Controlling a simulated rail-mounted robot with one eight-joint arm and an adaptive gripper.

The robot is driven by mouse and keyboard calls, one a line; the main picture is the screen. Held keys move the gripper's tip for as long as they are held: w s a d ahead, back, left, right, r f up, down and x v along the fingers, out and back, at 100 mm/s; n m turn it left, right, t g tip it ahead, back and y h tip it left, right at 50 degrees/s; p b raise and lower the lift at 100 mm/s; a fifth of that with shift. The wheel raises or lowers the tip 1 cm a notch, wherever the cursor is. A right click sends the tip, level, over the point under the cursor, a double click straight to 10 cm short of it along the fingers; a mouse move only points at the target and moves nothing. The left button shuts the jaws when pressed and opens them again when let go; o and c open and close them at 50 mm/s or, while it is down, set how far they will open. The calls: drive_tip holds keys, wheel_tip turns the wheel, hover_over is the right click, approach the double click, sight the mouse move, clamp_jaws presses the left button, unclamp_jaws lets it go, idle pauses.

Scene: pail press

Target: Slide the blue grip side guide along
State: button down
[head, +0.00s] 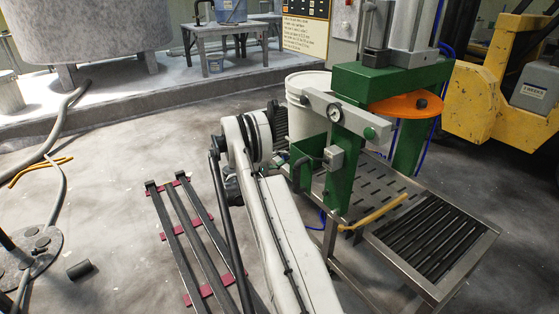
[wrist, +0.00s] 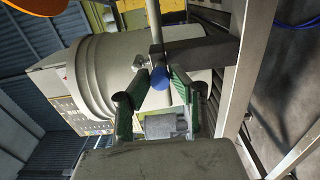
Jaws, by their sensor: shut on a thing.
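In the wrist view, the blue grip (wrist: 159,78) is a rounded knob at the end of a pale rod (wrist: 154,25). A dark bar (wrist: 200,52) lies close beside the rod. My gripper (wrist: 156,88) has its two green-padded fingers on either side of the blue grip and is shut on it. The fingers hide part of the grip. In the head view, the blue grip and my gripper's fingertips cannot be made out.
A white pail (head: 306,97) stands at the green press (head: 345,165), behind my arm; it also fills the left of the wrist view (wrist: 115,70). A roller conveyor (head: 430,240) extends front right. A metal frame rail (wrist: 245,65) runs along the right of the wrist view.

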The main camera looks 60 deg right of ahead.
drive_tip(key=shift+x, duration=1.3)
drive_tip(key=c, duration=1.4)
unclamp_jaws()
drive_tip(key=v, duration=1.2)
drive_tip(key=shift+d, duration=0.1)
